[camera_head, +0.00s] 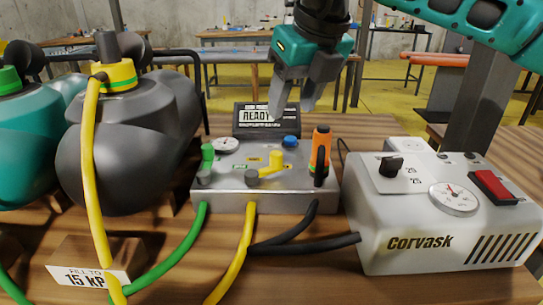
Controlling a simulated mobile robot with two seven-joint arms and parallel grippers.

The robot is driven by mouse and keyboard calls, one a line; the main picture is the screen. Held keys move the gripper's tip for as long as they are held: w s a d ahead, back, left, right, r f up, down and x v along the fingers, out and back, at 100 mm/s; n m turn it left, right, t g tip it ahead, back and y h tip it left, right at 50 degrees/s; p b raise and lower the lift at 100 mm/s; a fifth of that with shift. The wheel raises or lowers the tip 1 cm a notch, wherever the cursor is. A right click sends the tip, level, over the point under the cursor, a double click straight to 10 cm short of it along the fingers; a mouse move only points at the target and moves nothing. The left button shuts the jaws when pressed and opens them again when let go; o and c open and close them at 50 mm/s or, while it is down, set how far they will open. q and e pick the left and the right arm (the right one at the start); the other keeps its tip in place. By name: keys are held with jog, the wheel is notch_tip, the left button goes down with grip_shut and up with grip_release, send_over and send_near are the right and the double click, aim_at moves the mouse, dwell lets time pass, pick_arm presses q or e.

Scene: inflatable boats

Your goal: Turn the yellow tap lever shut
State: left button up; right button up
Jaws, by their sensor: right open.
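The yellow tap lever (267,170) sits on the front middle of a grey metal manifold box (230,198). Its handle slants up to the right from a round knob at its lower left. A yellow hose (247,235) leaves the box below it. My right gripper (292,112) comes in from the upper right, above and behind the box. Its fingers point down and are apart, with nothing between them. My left gripper is not in view.
Close to the lever stand a green tap (207,156), a blue knob (291,141) and a tall orange tap with a black lever (320,157). A white Corvask pump (400,232) stands right. Grey (125,150) and teal (35,145) inflatables fill the left.

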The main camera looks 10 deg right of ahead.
aim_at(278, 154)
jog(key=b+x, duration=0.2)
jog(key=x, duration=0.9)
jog(key=shift+w+d+f, duration=0.1)
jog(key=shift+d+f, duration=0.05)
jog(key=shift+f, duration=0.15)
jog(key=shift+w+f, duration=0.25)
jog(key=shift+f, duration=0.3)
jog(key=shift+c, duration=0.2)
grip_shut()
